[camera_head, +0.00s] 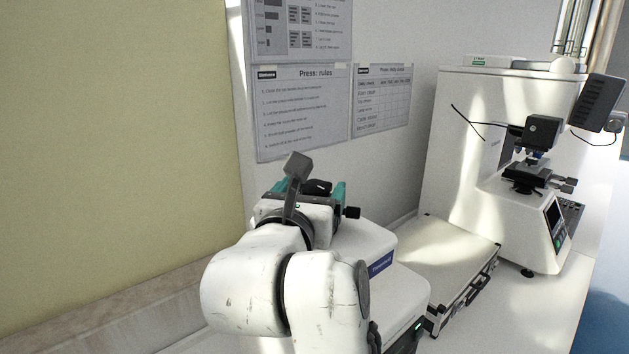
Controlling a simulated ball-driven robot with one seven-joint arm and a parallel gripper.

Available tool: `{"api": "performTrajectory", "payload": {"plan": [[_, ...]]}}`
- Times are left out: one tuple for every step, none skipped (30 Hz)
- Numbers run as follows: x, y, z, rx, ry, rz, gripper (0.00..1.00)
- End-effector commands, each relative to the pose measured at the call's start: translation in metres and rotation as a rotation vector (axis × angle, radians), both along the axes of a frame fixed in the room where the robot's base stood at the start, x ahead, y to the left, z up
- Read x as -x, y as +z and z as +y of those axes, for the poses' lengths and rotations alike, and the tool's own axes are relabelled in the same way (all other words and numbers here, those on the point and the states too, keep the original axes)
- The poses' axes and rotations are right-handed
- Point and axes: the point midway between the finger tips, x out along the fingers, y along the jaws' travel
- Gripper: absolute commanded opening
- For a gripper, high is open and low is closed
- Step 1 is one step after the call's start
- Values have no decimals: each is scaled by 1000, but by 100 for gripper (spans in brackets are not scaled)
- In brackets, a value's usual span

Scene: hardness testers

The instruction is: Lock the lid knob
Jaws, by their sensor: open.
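A white press (375,243) with a blue label stands on the bench, partly hidden behind my white arm. I cannot tell for sure whether this is the lid knob. My gripper (306,205) is at the head of the press, beyond my wrist. It is open, but its fingertips are mostly hidden, and I cannot tell whether they touch anything.
A closed light case (452,262) lies right of the press. Farther right stands a white hardness tester (522,215) with a screen. Rule sheets (303,112) hang on the wall behind. The bench front at right is clear.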

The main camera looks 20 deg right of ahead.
Motion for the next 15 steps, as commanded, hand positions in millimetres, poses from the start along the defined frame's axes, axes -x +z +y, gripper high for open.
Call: {"api": "performTrajectory", "payload": {"plan": [[-6,1,-5,1,-2,2,80],[-9,1,-7,2,-2,1,80],[-12,1,-9,1,-1,1,80],[-14,1,-10,1,-1,1,80],[-16,0,-12,0,-1,1,80],[-18,0,-13,1,-1,1,80],[-19,0,-14,1,-1,-1,80],[-20,0,-15,1,-1,-1,80],[-21,0,-15,0,0,-1,80],[-21,0,-16,0,0,-1,80],[-21,0,-16,0,0,-1,80],[-22,0,-16,0,0,-1,80],[-22,0,-16,0,0,-1,80],[-22,0,-16,0,0,-1,80],[-21,0,-16,1,0,-1,80]]}}
